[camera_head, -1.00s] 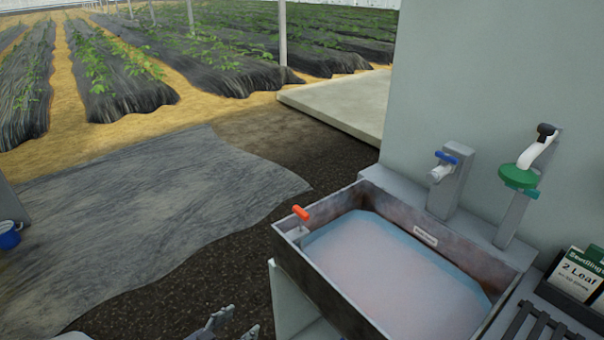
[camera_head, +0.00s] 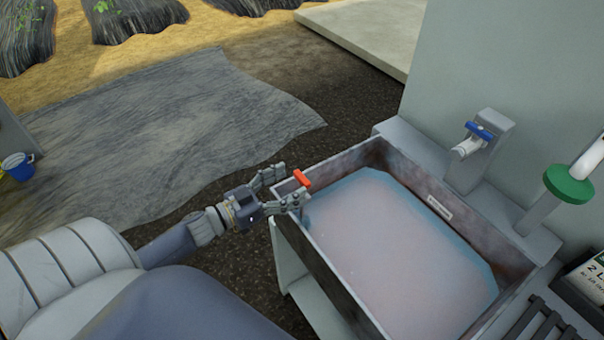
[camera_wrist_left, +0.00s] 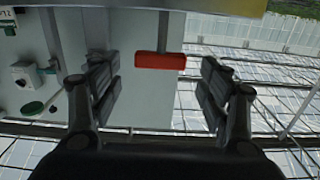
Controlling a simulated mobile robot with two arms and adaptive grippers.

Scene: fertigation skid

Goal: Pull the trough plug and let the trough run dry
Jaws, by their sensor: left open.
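The trough (camera_head: 345,297) is a grey, worn rectangular basin holding cloudy pinkish water. An orange-red plug handle (camera_head: 303,179) stands at its near left corner. My left gripper (camera_head: 284,188) is at that corner, its fingers on either side of the handle. In the left wrist view the red handle (camera_wrist_left: 160,61) sits between the two open fingers (camera_wrist_left: 160,85), with gaps on both sides. The plug below the handle is hidden. My right gripper is not in view.
A blue-handled tap (camera_head: 470,145) and a green-collared fitting (camera_head: 568,186) stand behind the trough. A slatted rack (camera_head: 535,325) and a sign (camera_head: 585,290) are at the right. Open ground lies left of the trough.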

